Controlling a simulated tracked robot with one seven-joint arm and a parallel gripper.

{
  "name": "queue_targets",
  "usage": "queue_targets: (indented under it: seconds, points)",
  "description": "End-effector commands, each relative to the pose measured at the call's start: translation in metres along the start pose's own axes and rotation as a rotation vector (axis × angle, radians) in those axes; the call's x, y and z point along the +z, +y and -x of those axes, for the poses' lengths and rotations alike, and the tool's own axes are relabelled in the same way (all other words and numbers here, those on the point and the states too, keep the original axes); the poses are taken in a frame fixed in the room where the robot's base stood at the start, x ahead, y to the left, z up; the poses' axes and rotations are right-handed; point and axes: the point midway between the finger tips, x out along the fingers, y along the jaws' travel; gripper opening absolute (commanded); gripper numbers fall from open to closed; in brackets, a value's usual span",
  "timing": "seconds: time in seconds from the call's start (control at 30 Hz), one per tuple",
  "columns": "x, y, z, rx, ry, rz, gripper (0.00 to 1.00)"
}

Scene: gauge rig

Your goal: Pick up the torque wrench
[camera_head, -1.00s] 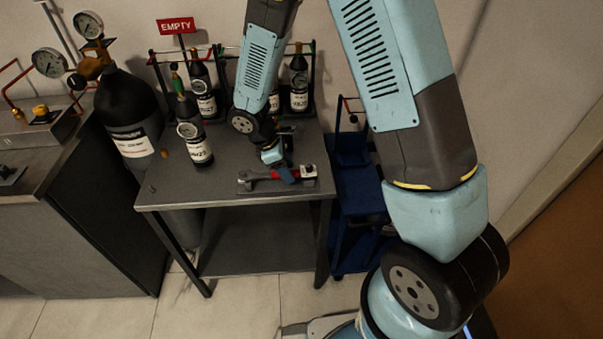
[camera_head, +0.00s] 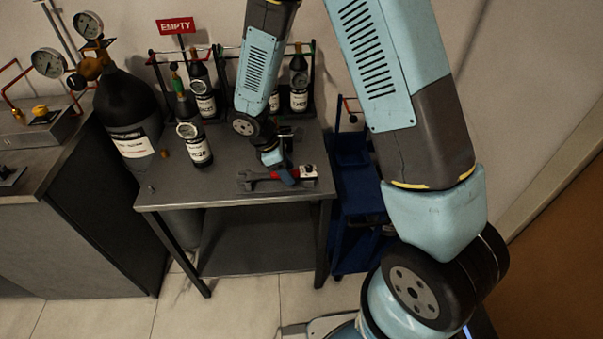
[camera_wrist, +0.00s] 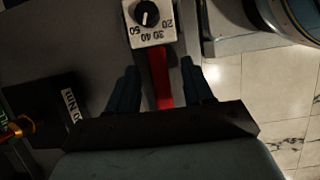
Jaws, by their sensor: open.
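The torque wrench (camera_head: 256,176) lies near the front edge of the grey table, with a grey open-ended head at the left, a red handle and a white dial block at the right. In the wrist view its red handle (camera_wrist: 160,78) runs between my two fingers, and the dial block (camera_wrist: 150,20) lies beyond the fingertips. My gripper (camera_head: 287,178) is low over the handle, also seen in the wrist view (camera_wrist: 158,80). It is open, with a finger on each side and gaps to the handle. The wrench head is hidden in the wrist view.
Several small dark bottles, one with a gauge (camera_head: 193,142), stand on the table (camera_head: 225,165) behind and left of the wrench. A large black cylinder (camera_head: 128,115) stands at left. A blue cart (camera_head: 352,200) stands right of the table.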

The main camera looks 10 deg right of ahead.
Motion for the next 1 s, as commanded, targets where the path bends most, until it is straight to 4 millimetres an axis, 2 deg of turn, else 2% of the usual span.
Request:
queue_targets:
  seconds: [0.13, 0.63, 1.0]
  points:
    - [-0.0001, -0.0001, 0.0, 0.0, 0.0, 0.0, 0.49]
    - [-0.0003, -0.0002, 0.0001, 0.0, 0.0, 0.001, 0.01]
    - [-0.0003, -0.0001, 0.0002, 0.0, 0.0, 0.001, 0.0]
